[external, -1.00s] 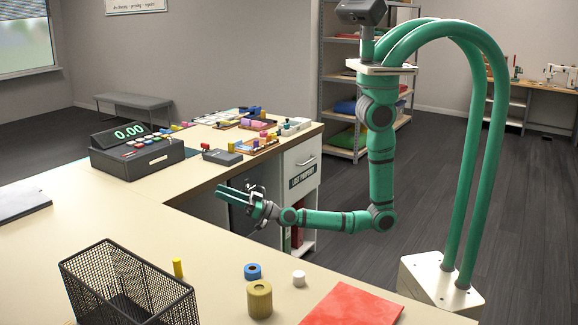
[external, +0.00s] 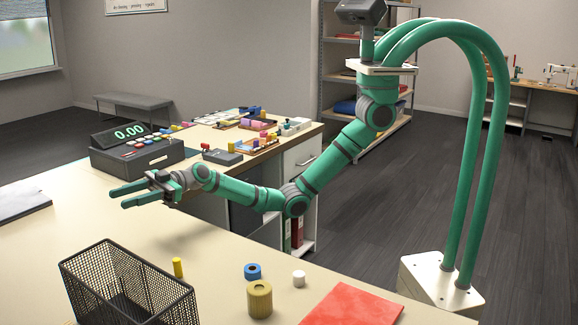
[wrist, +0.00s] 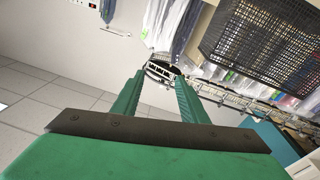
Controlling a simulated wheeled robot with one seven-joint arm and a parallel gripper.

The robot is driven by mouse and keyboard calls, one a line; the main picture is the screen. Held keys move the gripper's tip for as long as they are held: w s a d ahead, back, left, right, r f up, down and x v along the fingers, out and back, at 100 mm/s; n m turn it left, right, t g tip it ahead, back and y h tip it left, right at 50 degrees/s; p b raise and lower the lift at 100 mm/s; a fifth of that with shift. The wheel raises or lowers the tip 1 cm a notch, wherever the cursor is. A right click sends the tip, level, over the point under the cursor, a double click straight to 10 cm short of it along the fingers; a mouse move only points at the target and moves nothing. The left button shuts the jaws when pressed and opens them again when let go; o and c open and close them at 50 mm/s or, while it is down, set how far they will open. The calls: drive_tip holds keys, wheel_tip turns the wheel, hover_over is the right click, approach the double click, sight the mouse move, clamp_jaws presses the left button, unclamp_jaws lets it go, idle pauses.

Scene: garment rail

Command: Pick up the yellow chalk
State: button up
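The yellow chalk (external: 178,267) looks like a small upright yellow stick on the counter in the external view, close to the right side of the black mesh basket (external: 125,285). My gripper (external: 118,197) is held above the counter, farther back and to the left of the chalk, with its fingers pointing left. In the wrist view my gripper (wrist: 160,80) has its two fingers apart with nothing between them. I cannot make out the chalk in the wrist view.
A blue ring (external: 252,271), an olive spool (external: 259,300), a white cylinder (external: 299,279) and a red folded cloth (external: 351,307) lie right of the chalk. A cash register (external: 137,150) stands behind my gripper. The counter's middle is clear.

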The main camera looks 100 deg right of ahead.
drive_tip(key=s+a+f+n+g, duration=0.2)
drive_tip(key=a+n+g, duration=0.3)
drive_tip(key=a, duration=0.4)
drive_tip(key=n+g+h, duration=0.3)
drive_tip(key=g+h, duration=0.5)
drive_tip(key=g, duration=0.2)
approach(176, 259)
drive_tip(key=x, duration=0.5)
drive_tip(key=shift+s+a+f, duration=0.1)
drive_tip(key=shift+s+a, duration=0.2)
drive_tip(key=shift+a, duration=0.15)
drive_tip(key=shift+w+d+x, duration=0.1)
drive_tip(key=shift+d+x, duration=0.05)
drive_tip(key=shift+x, duration=0.7)
drive_tip(key=shift+w+d+x, duration=0.1)
drive_tip(key=shift+x, duration=0.8)
drive_tip(key=shift+w+d+x, duration=0.1)
drive_tip(key=shift+d+x, duration=0.05)
drive_tip(key=shift+x, duration=0.7)
drive_tip(key=shift+f, duration=0.2)
clamp_jaws()
